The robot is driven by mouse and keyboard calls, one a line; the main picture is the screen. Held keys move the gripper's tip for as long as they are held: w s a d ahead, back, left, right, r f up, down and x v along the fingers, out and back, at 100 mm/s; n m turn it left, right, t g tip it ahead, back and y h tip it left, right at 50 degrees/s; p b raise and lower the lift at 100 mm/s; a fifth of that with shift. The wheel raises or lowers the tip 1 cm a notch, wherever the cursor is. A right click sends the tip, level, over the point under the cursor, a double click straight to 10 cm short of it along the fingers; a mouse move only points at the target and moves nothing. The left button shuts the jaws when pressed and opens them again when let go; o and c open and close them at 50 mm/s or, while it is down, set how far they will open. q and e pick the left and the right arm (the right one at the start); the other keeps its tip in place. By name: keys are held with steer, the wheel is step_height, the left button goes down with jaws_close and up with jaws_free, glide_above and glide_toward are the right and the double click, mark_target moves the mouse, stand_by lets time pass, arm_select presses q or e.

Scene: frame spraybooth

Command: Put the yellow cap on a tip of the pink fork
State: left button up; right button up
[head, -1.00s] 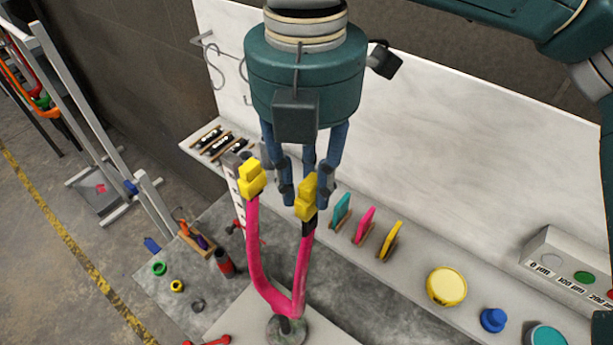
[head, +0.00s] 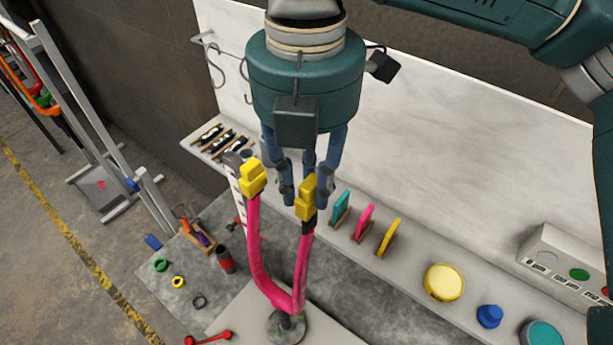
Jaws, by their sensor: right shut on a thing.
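The pink fork (head: 262,270) stands upright on a round grey base (head: 287,328), its two tines pointing up. One yellow cap (head: 252,178) sits on the left tine's tip. A second yellow cap (head: 305,198) is at the right tine's tip, with a dark band of the tip showing just below it. My right gripper (head: 300,192) comes from above and is shut on this second cap. Its blue fingers partly hide the cap, so I cannot tell how far it sits on the tip. My left gripper is not in view.
Behind the fork, a pale ledge holds teal, pink and yellow plates (head: 364,221), a yellow-lidded pot (head: 444,282) and a blue knob-like piece (head: 489,316). A red-and-black cylinder (head: 225,260) and several small rings lie at left. A metal rack stands farther left.

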mark_target(306, 201)
steer(key=shift+f+b, duration=0.4)
steer(key=shift+f, duration=1.55)
steer(key=o, duration=0.9)
step_height(306, 201, up, 12)
